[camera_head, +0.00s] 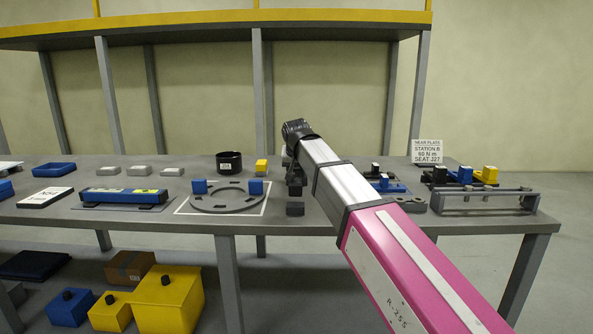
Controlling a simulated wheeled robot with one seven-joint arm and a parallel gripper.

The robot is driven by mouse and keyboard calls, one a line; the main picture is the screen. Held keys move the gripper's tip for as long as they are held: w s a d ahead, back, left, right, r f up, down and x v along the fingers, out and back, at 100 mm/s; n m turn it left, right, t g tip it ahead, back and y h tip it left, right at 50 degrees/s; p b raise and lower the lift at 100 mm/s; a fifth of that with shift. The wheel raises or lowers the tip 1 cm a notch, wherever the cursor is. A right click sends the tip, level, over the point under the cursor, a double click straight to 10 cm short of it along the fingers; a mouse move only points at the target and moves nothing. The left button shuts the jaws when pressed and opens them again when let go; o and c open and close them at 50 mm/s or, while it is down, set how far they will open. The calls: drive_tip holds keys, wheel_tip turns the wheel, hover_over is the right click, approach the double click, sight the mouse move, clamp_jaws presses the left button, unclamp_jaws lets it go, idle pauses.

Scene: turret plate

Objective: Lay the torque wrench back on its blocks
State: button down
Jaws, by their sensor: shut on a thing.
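My gripper (294,186) is over the middle of the table, at the far end of my white and magenta arm. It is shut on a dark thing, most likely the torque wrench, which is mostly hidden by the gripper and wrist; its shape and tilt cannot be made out. A small dark block (294,209) shows just below the gripper, near the table's front edge. Whether the held thing touches it cannot be told. Three light grey blocks (139,170) stand in a row at the back left.
Left of my gripper, a grey ring (228,203) with blue blocks lies on a white-outlined square. A black cup (229,161) and yellow block (261,166) stand behind it. A blue bar (123,196) lies farther left. Blue fixtures (390,186) and a grey rack (484,200) fill the right.

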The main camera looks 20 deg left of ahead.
drive_tip(key=shift+f, duration=1.25)
idle(1.8)
drive_tip(key=c, duration=0.6)
unclamp_jaws()
drive_tip(key=shift+c, duration=0.2)
drive_tip(key=shift+f, duration=0.1)
drive_tip(key=shift+r, duration=3.55)
